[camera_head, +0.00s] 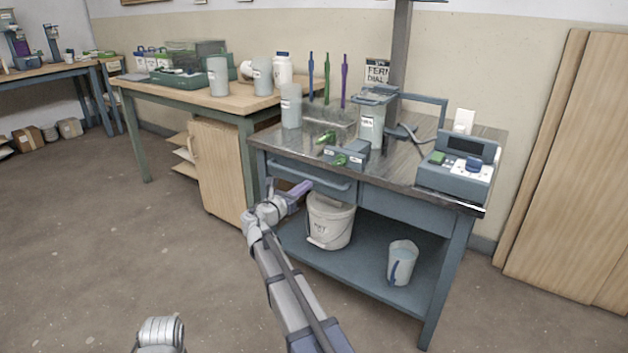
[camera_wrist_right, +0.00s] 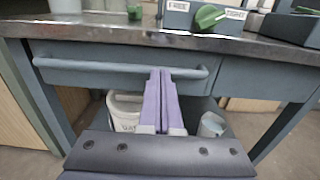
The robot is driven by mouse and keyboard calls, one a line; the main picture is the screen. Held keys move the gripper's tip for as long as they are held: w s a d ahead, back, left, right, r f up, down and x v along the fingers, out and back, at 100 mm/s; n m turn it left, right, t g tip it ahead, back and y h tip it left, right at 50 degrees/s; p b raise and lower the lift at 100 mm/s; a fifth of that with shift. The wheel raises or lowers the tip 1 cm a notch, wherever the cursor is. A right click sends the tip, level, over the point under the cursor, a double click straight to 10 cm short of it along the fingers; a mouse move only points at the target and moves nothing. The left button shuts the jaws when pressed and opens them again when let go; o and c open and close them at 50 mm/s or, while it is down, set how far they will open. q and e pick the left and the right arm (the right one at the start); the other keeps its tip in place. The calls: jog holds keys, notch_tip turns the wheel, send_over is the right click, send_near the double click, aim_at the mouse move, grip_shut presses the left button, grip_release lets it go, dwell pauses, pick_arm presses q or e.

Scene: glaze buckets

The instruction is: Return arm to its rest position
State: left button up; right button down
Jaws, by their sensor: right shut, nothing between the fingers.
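My right gripper (camera_head: 303,187) reaches in from the bottom middle of the head view. Its purple fingers are together and empty, in front of the blue-grey workbench. In the wrist view the fingers (camera_wrist_right: 160,74) overlap the drawer handle (camera_wrist_right: 120,70); whether they touch it I cannot tell. The handle also shows in the head view (camera_head: 325,184), and the drawer (camera_wrist_right: 90,52) looks closed. A part of my left arm (camera_head: 160,334) shows at the bottom left of the head view; its gripper is out of frame.
A white bucket (camera_head: 330,222) and a smaller grey container (camera_head: 402,262) stand on the bench's lower shelf. The bench top holds a clear container (camera_head: 371,125), a device with green knobs (camera_head: 345,155) and a scale-like box (camera_head: 458,172). The floor at left is open.

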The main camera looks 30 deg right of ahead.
jog(key=shift+v, duration=2.25)
jog(key=s+a+f+m+g+y+p, duration=0.2)
jog(key=s+a+f+m+y, duration=0.4)
jog(key=s+a, duration=0.3)
jog(key=s+a+f+m+g+y+p, duration=0.3)
jog(key=s+a+f+m, duration=0.4)
jog(key=s+a, duration=0.2)
jog(key=s+a+f+m+g+y+p, duration=0.1)
jog(key=s+a+m+g+y+p, duration=0.35)
jog(key=s+a, duration=0.85)
notch_tip(320, 180, up, 37)
jog(key=m+t+y+p, duration=0.1)
jog(key=m+p, duration=0.1)
jog(key=p, duration=3.3)
jog(key=shift+a+f, duration=0.15)
jog(key=shift+w+t+y, duration=0.1)
jog(key=shift+t+y, duration=0.15)
